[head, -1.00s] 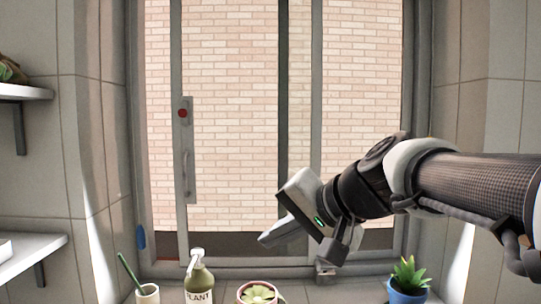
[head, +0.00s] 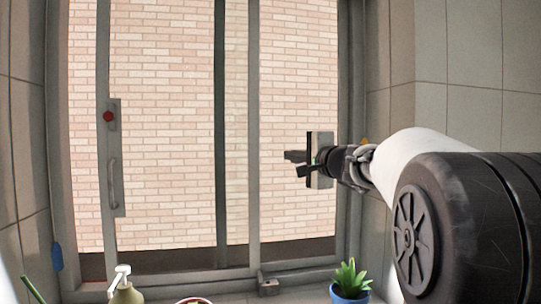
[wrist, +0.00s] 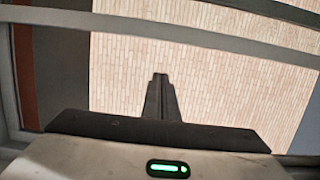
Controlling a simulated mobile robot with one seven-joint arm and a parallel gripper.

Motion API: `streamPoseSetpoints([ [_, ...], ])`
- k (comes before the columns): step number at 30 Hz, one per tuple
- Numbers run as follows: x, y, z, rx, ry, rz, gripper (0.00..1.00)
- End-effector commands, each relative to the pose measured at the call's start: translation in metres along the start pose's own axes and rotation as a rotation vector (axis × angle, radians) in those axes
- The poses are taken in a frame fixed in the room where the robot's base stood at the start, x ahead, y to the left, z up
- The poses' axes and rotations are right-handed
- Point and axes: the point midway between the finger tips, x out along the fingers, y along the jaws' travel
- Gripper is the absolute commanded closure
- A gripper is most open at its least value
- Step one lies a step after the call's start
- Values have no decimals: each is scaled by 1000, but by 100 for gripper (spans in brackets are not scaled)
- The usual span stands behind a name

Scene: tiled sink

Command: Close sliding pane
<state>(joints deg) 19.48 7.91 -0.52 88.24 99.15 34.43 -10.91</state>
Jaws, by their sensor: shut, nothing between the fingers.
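The sliding pane (head: 168,150) is a glass panel in a grey frame with a brick wall behind it. Its left stile carries a handle (head: 113,185) and a red round button (head: 108,116). A gap with brick showing lies between this stile and the window's left jamb (head: 58,150). My gripper (head: 290,162) is shut and empty. It is in front of the right-hand glass, well right of the handle, with its fingers pointing left. In the wrist view my closed fingers (wrist: 160,90) point at the glass and brick, with grey frame bars beyond.
A soap bottle (head: 125,292) and a potted succulent (head: 350,280) stand below the window. A small block (head: 268,285) sits on the sill. A blue item (head: 57,256) is at the lower left jamb. Tiled walls flank the window.

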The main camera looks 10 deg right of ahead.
Motion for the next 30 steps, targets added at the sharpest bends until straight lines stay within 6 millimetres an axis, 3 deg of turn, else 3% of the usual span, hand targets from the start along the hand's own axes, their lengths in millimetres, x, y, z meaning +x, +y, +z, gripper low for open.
streamPoseSetpoints([
  [7,54,-2,2,1,-4,2,100],
  [9,54,-1,17,0,-5,-1,100],
  [15,58,0,36,0,-2,0,100],
  [30,60,2,46,-1,-5,0,100],
])
